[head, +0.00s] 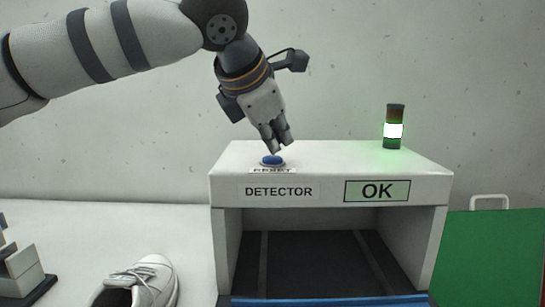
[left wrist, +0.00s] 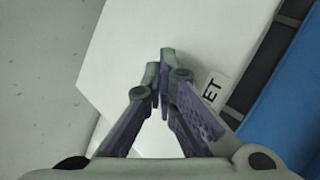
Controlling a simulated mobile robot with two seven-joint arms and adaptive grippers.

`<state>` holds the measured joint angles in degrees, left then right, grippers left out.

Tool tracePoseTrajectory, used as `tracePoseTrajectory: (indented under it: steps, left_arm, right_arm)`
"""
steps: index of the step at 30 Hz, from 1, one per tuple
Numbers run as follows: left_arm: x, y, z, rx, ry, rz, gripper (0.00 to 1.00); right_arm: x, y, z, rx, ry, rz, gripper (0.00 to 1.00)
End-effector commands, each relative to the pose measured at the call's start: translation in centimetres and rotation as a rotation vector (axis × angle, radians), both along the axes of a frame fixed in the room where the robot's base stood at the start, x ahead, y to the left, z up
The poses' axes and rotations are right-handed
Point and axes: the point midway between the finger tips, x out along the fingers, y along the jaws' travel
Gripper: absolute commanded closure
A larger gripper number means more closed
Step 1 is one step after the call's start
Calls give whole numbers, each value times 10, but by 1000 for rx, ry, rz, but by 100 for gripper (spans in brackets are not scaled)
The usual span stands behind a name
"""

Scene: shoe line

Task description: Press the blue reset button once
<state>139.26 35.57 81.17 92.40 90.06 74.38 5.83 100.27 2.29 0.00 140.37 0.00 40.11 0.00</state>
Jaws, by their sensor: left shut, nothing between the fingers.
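The blue reset button (head: 272,160) sits on top of the white detector box (head: 330,158), near its front left edge, above a small RESET label (head: 272,170). My left gripper (head: 276,150) is shut and empty, pointing down with its fingertips just above the button. I cannot tell whether they touch it. In the left wrist view the closed fingertips (left wrist: 166,55) are over the white top and hide the button. Part of the label (left wrist: 212,89) shows to the right of the fingers. My right gripper is in neither view.
A panel (head: 377,191) reads OK. Below is a tunnel with a dark belt (head: 310,262). A white shoe (head: 142,282) lies at lower left. A green board (head: 490,255) stands at right.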

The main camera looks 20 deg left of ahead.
Motion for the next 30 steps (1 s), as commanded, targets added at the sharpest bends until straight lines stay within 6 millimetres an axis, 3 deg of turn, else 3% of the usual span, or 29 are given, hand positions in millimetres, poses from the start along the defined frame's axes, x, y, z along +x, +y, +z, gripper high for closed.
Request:
tracePoseTrajectory:
  steps: [30]
  left_arm:
    - [0,0,-11,1,2,1,100]
  right_arm:
    - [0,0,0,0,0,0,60]
